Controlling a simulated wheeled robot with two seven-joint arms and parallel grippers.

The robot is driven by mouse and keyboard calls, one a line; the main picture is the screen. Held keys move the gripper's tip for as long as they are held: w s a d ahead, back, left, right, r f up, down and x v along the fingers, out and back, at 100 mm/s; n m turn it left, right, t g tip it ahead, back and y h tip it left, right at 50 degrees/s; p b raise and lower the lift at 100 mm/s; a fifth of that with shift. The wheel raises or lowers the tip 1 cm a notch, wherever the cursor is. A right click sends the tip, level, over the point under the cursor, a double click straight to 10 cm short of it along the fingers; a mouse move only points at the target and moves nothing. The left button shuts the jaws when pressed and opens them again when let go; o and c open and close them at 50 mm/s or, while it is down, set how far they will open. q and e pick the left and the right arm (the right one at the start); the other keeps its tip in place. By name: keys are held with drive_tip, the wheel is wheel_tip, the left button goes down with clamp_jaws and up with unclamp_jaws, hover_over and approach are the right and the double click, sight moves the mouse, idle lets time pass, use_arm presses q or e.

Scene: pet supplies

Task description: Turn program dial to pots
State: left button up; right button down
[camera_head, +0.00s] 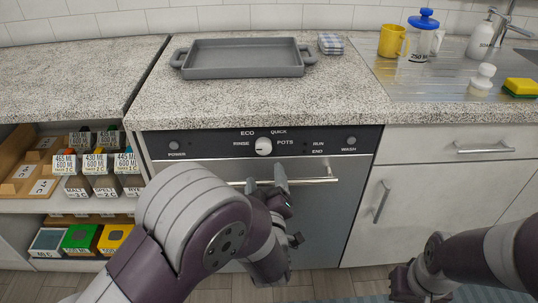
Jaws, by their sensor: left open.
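The program dial (263,146) is a small round white knob on the dark control panel (210,148) of the dishwasher. RINSE, ECO, QUICK and POTS are printed around it, with POTS on its right. Its pointer is too small to read. My left gripper (266,184) is open and empty in front of the dishwasher door, just below the dial in the picture and apart from it. Its fingers overlap the door handle (318,180) in the view; I cannot tell if they touch it. My right arm shows at the lower right, but its fingers are out of view.
A grey tray (243,72) and a folded checked cloth (331,43) lie on the counter above. Shelves with several labelled boxes (80,239) stand at the left. A yellow mug (392,41) and sponge (519,88) are by the sink. A drawer handle (485,149) juts out right.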

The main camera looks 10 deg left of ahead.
sight(264, 150)
use_arm(q)
drive_tip(key=b+x, duration=0.1)
drive_tip(key=x, duration=0.9)
drive_tip(key=shift+w+f, duration=0.1)
drive_tip(key=c, duration=1.1)
